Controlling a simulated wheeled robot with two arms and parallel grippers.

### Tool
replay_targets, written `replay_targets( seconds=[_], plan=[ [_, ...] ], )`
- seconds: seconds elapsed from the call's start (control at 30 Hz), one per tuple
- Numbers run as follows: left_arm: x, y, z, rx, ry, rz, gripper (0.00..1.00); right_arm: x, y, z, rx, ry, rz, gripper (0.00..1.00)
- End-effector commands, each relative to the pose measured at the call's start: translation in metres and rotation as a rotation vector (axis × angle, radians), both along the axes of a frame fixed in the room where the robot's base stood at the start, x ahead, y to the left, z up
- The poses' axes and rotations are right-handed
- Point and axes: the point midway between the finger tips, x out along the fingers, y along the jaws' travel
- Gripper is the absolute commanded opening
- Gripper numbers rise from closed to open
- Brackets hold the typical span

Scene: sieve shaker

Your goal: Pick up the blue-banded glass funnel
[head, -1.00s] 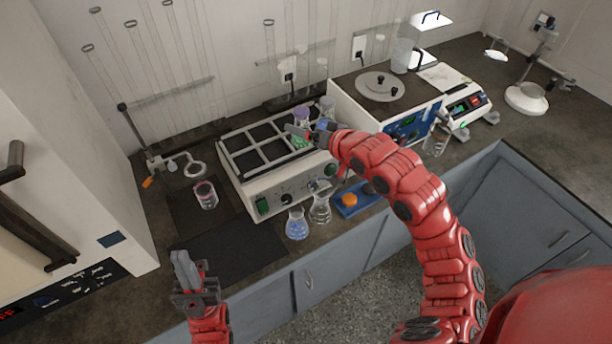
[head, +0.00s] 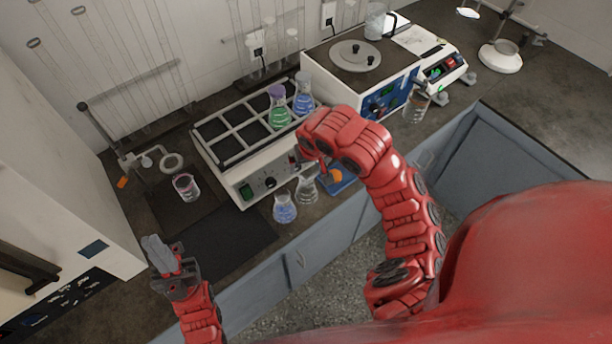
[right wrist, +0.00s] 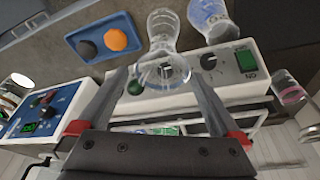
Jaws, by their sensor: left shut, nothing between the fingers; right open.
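I cannot make out a blue-banded glass funnel for certain in either view. A clear glass vessel with a flared mouth (head: 306,189), likely a flask, stands in front of the shaker; it also shows in the right wrist view (right wrist: 163,42). My right gripper (right wrist: 157,72) is open, its fingers on either side of that vessel's mouth; I cannot tell whether they touch it. In the head view, my right arm largely hides this gripper. My left gripper (head: 155,246) is shut and empty, near the counter's front edge, left of the dark mat.
The shaker (head: 225,165) carries a green-liquid flask (head: 279,108) and a blue-liquid flask (head: 304,98). Another blue-liquid flask (head: 285,208) stands beside the clear vessel. A blue tray (right wrist: 88,46) lies close by. A beaker (head: 186,187) stands left; the dark mat (head: 232,243) is clear.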

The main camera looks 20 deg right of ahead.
Motion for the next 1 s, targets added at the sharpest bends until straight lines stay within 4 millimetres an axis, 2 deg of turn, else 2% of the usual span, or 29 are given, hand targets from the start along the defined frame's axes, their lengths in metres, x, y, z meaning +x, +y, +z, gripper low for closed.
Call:
replay_targets(
  seconds=[0.03,0.27,0.37,0.43,0.6,0.73,0.97,1.0],
  plan=[
    [0.0,0.0,-0.007,0.0,0.0,0.0,0.0,0.002,0.001,-0.011,0.004,0.001,0.001,1.0],
    [0.0,0.0,-0.01,0.0,0.0,0.0,0.0,0.007,0.001,-0.024,0.001,-0.001,0.002,1.0],
    [0.0,0.0,-0.012,0.0,0.0,0.0,0.0,0.01,0.002,-0.038,0.002,0.001,0.002,1.0],
    [0.0,0.0,0.001,0.0,0.0,0.0,0.0,0.012,0.003,-0.042,-0.002,0.007,0.003,1.0],
    [0.0,0.0,0.007,0.0,0.0,0.0,0.0,0.018,0.003,-0.062,0.001,0.003,0.001,1.0],
    [0.0,0.0,0.008,0.0,0.0,0.0,0.0,0.02,0.002,-0.069,-0.001,0.0,0.002,1.0],
    [0.0,0.0,0.007,0.0,0.0,0.0,0.0,0.021,0.002,-0.07,0.001,-0.003,0.003,1.0],
    [0.0,0.0,0.007,0.0,0.0,0.0,0.0,0.021,0.002,-0.07,0.0,-0.003,0.002,0.93]
  ],
)
